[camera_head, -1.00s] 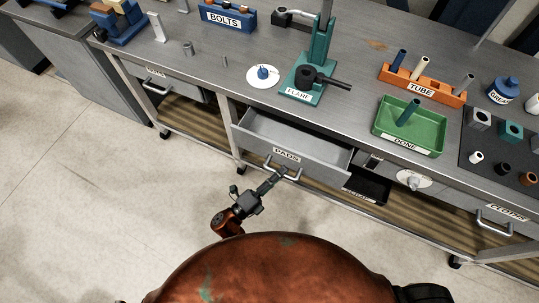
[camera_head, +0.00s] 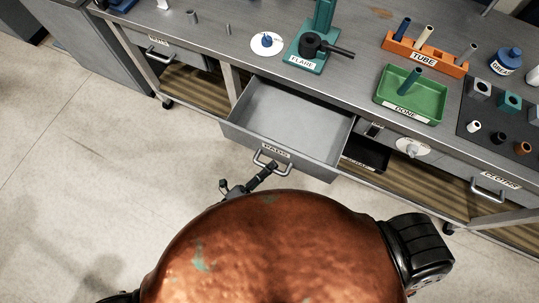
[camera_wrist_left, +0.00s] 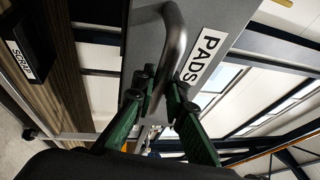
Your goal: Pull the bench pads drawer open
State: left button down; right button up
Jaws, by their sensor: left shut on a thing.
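The grey drawer (camera_head: 290,118) labelled PADS stands well out of the bench, and its inside looks empty. Its label and bar handle (camera_head: 272,163) are on the front panel. My left gripper (camera_head: 268,170) is at this handle and shut on it. In the left wrist view the green fingers of my left gripper (camera_wrist_left: 158,100) are on both sides of the curved handle (camera_wrist_left: 170,50), next to the PADS label (camera_wrist_left: 203,56). My right gripper is not in view.
On the bench top (camera_head: 352,75) are a teal FLARE tool (camera_head: 315,45), an orange TUBE rack (camera_head: 425,52) and a green DONE tray (camera_head: 410,95). A CLOTHS drawer (camera_head: 490,185) is at right. A black SCRAP bin (camera_head: 365,157) sits beside the open drawer. Clear floor lies at left.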

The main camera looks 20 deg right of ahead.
pick_arm(q)
jog(key=c, duration=1.9)
grip_release()
jog(key=shift+c, duration=0.2)
jog(key=shift+a, duration=0.15)
jog(key=v, duration=1.1)
jog(key=shift+s+a, duration=0.15)
jog(key=shift+a, duration=0.2)
jog(key=shift+f, duration=0.2)
